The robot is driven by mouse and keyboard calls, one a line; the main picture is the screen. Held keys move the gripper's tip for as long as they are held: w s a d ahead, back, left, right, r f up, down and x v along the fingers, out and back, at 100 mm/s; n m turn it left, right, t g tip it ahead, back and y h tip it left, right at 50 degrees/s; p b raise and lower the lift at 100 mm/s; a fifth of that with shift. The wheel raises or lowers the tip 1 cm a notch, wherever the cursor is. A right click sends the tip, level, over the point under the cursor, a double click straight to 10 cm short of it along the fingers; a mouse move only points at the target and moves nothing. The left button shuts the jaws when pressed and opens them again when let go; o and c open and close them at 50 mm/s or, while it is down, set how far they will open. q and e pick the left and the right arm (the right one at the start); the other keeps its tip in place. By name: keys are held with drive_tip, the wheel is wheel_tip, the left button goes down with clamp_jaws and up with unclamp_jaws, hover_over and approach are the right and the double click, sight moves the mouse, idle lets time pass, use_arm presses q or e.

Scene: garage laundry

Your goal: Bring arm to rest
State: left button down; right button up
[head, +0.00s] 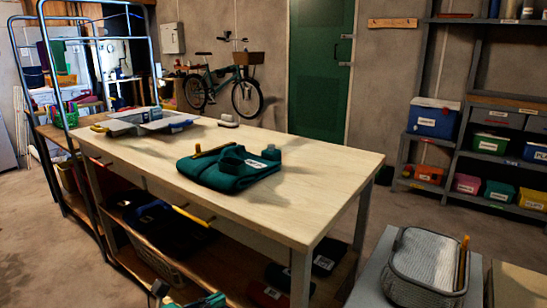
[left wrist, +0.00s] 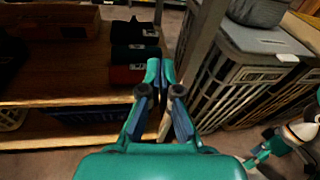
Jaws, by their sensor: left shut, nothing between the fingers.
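My left gripper (head: 190,301) shows only in part at the bottom edge of the head view, low in front of the wooden workbench (head: 330,165). In the left wrist view my left gripper (left wrist: 160,72) points toward the bench's lower shelf, its teal fingertips together and nothing between them. Teal, dark blue and white parts of what looks like my other arm (left wrist: 290,138) show at the right edge of the left wrist view. The state of its gripper cannot be made out there.
A folded green garment (head: 228,173) lies on the bench. Dark folded items (left wrist: 133,52) sit on the lower shelf near my left gripper. A bench leg and a lidded slatted crate (left wrist: 240,85) stand close on its right. A grey mesh-sided bag (head: 425,268) is at lower right.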

use_arm(q)
drive_tip(key=s+d+f+m+g, duration=0.4)
drive_tip(key=s+f+g, duration=0.1)
drive_tip(key=s+f, duration=0.35)
drive_tip(key=s+d+f+m+g, duration=0.4)
drive_tip(key=s+f+g, duration=0.2)
drive_tip(key=s+f, duration=0.3)
drive_tip(key=s+a+f+m+g+y, duration=0.1)
drive_tip(key=s+a+f+m+y, duration=0.25)
drive_tip(key=s+f+m, duration=0.3)
drive_tip(key=s+a+f+m+g+y, duration=0.25)
drive_tip(key=s+f+m+y, duration=0.2)
drive_tip(key=f+m, duration=0.35)
drive_tip(key=w+r+m+t+p, duration=0.2)
drive_tip(key=w+m+t, duration=0.2)
wheel_tip(320, 180, up, 26)
drive_tip(key=p, duration=2.6)
drive_tip(key=shift+w, duration=0.15)
